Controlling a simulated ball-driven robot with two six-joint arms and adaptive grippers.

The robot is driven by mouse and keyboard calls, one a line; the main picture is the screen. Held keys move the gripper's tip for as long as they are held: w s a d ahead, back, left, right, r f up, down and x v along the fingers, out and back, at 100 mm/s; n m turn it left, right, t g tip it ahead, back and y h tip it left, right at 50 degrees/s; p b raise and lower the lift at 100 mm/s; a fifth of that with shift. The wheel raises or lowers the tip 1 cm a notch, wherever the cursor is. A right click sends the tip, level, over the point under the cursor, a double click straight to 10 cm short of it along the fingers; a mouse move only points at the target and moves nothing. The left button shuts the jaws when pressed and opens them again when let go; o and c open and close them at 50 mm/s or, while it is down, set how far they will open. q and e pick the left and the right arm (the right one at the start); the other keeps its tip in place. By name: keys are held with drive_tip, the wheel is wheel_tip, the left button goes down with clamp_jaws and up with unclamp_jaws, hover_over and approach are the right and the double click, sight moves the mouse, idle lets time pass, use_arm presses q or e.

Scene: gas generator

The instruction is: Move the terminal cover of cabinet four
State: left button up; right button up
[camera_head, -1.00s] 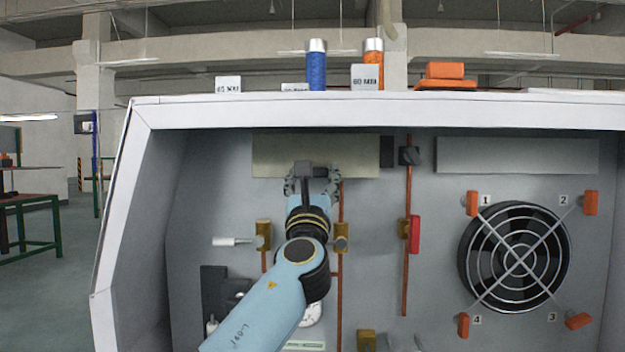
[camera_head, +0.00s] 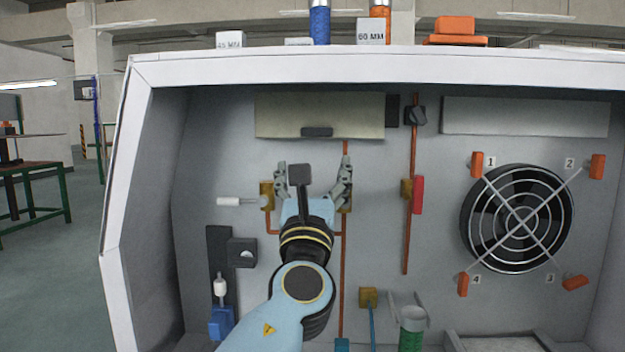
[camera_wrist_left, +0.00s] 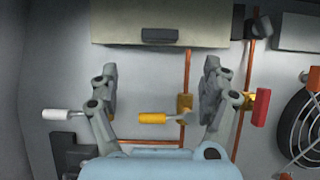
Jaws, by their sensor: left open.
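A beige cover panel (camera_head: 355,110) with a black handle (camera_head: 317,132) at its lower edge is on the upper back wall of the cabinet; I take it for the terminal cover. It also shows at the top of the left wrist view (camera_wrist_left: 115,22), with the handle (camera_wrist_left: 160,36) near the middle. No number four marks this panel. My left gripper (camera_head: 313,165) is open and empty, with its fingers spread below the panel and apart from the handle. In the left wrist view its fingers (camera_wrist_left: 160,68) stand either side below the handle. My right gripper is out of view.
A white-handled valve (camera_head: 234,201) is left of the gripper. A yellow-handled valve (camera_wrist_left: 152,118) shows between the fingers in the wrist view. A red-handled valve (camera_head: 418,195) and a fan (camera_head: 517,218) with orange clips are to the right. Copper pipes run down the wall.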

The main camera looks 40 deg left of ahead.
use_arm(q)
drive_tip(key=shift+v, duration=0.9)
